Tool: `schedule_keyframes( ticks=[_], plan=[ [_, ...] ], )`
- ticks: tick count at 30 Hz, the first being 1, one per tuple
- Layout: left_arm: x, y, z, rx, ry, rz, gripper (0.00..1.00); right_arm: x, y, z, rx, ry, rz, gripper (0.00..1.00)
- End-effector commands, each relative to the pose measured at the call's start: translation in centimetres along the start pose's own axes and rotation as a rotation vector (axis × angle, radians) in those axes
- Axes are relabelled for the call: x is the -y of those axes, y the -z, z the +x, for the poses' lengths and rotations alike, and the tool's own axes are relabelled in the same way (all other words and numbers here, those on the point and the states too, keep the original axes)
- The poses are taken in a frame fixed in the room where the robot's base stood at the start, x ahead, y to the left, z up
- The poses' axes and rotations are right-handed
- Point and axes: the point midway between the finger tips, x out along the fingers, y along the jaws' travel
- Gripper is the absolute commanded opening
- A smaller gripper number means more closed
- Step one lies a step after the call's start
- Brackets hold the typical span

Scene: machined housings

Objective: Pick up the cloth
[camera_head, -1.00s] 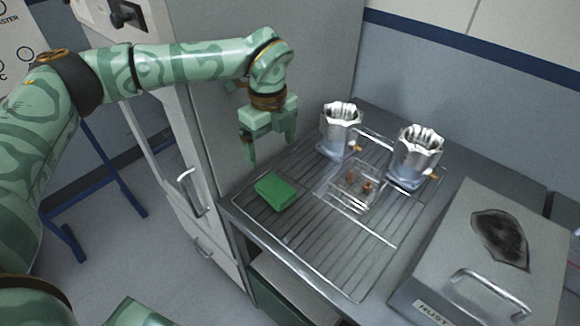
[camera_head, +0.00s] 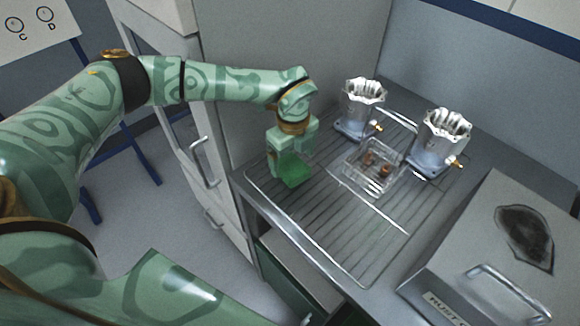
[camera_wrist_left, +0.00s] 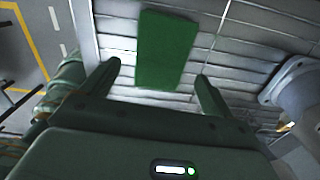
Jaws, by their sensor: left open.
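The cloth is a green folded block (camera_head: 295,174) lying on the slatted metal rack near its left corner. It also shows in the left wrist view (camera_wrist_left: 167,45), ahead of the fingers. My left gripper (camera_head: 289,166) points down right at the cloth and hides part of it in the head view. In the left wrist view its two fingers (camera_wrist_left: 158,70) are spread, one toward each side of the cloth, with nothing clamped. Whether they touch the cloth I cannot tell. My right gripper is not in view.
A clear tray (camera_head: 372,168) with small brown parts lies right of the cloth. Two machined housings (camera_head: 360,108) (camera_head: 438,143) stand behind it. A grey box marked RUST (camera_head: 480,260) stands front right. A cabinet (camera_head: 270,60) rises behind the rack. The rack's front is clear.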

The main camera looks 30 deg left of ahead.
Motion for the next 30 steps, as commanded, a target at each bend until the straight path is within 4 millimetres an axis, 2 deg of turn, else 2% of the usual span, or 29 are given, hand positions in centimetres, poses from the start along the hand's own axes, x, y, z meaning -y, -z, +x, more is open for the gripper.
schedule_keyframes(
  ticks=[1,4,12,17,18,26,30],
  plan=[
    [-0.1,0.1,1.1,0.0,-0.001,0.001,0.87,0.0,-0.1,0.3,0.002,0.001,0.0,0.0],
    [0.0,0.1,2.2,0.0,-0.001,0.0,0.87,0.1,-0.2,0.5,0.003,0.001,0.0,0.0],
    [0.0,0.1,2.4,0.0,0.002,0.001,0.87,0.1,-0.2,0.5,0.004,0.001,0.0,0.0],
    [0.0,0.0,2.4,0.0,0.001,0.001,0.43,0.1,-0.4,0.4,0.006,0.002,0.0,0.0],
    [0.0,0.0,2.4,0.0,0.001,0.0,0.39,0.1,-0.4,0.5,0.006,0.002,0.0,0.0],
    [0.0,0.0,2.4,0.0,0.002,0.0,0.39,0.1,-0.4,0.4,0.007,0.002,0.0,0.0],
    [0.0,0.0,1.7,0.001,0.002,0.0,0.39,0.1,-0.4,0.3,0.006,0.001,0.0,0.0]
  ],
)
